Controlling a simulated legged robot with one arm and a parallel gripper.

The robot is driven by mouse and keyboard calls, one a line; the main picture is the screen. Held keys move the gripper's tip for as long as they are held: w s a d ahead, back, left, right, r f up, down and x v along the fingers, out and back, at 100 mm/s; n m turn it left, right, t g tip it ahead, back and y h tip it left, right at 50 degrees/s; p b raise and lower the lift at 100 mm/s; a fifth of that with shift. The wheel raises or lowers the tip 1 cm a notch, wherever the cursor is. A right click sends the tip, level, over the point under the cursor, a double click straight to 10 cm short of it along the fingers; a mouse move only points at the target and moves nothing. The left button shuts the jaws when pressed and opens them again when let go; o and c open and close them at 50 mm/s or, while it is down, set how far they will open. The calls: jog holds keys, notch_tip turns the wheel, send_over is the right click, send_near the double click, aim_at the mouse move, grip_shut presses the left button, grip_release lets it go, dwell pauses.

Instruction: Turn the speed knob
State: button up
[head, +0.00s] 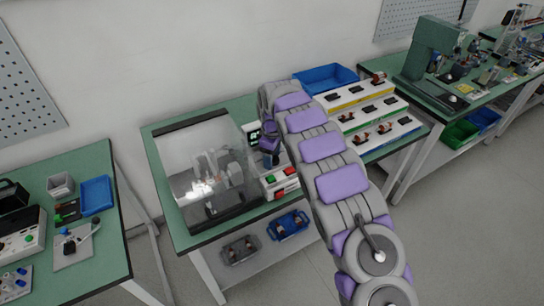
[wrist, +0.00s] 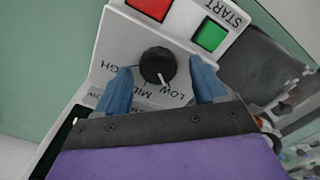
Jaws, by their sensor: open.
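The speed knob (wrist: 157,64) is a round black dial on a white control panel in the wrist view. Its white pointer line points toward the LOW lettering, with MID beside it and HIGH partly hidden. My gripper (wrist: 160,68) is open, with one blue finger on each side of the knob. Small gaps seem to show between fingers and knob; whether either touches, I cannot tell. In the head view my gripper (head: 268,146) is at the control box (head: 280,180), and the arm hides the knob.
A red button (wrist: 150,7) and a green START button (wrist: 209,36) sit close above the knob. A clear-covered test enclosure (head: 205,170) stands left of the control box. Stepped racks (head: 372,112) and a blue bin (head: 325,78) stand to the right.

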jog(key=shift+d, duration=0.25)
jog(key=shift+d, duration=0.1)
jog(key=shift+c, duration=0.5)
jog(key=c, duration=1)
jog(key=shift+o, duration=0.2)
